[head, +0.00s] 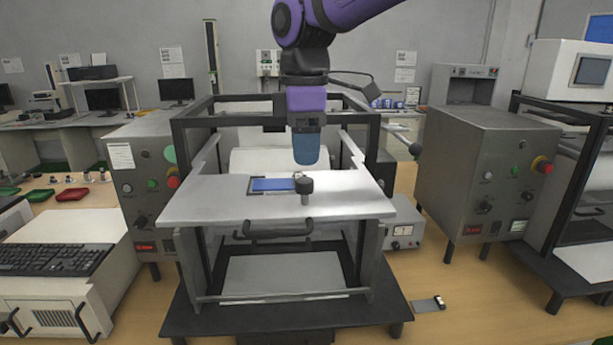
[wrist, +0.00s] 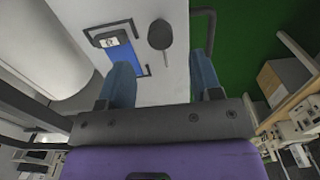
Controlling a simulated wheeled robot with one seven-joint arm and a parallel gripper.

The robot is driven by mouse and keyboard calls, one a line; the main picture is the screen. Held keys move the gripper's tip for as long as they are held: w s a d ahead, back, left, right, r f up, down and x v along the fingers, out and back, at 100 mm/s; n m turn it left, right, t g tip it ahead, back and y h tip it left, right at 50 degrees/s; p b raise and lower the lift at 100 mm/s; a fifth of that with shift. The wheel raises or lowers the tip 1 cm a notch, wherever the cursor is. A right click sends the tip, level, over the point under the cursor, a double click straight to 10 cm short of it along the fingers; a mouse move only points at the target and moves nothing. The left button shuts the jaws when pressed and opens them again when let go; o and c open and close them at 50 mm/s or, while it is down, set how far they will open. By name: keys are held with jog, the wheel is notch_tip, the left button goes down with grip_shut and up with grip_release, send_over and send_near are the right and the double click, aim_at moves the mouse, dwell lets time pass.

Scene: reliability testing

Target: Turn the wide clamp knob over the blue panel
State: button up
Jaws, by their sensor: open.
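The blue panel (head: 271,184) lies flat in a dark frame on the light top plate (head: 210,207) of a metal test fixture. The clamp knob (head: 304,187) is a wide dark cap on a short post, just right of the panel. In the wrist view the knob (wrist: 160,35) shows beyond my fingertips, with the blue panel (wrist: 127,60) to its left. My gripper (head: 306,160) points down above and behind the knob, apart from it. In the wrist view my gripper (wrist: 164,75) has its two blue fingers spread with nothing between them.
Dark frame bars (head: 190,122) rise around the back of the fixture. A handle (head: 272,231) sticks out at the plate's front. Grey control boxes stand at the left (head: 140,180) and right (head: 485,165). The plate's right part is clear.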

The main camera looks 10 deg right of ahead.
aim_at(304, 180)
notch_tip(304, 180, down, 6)
jog(key=shift+r, duration=0.1)
dwell(0.4)
jog(key=c, duration=0.9)
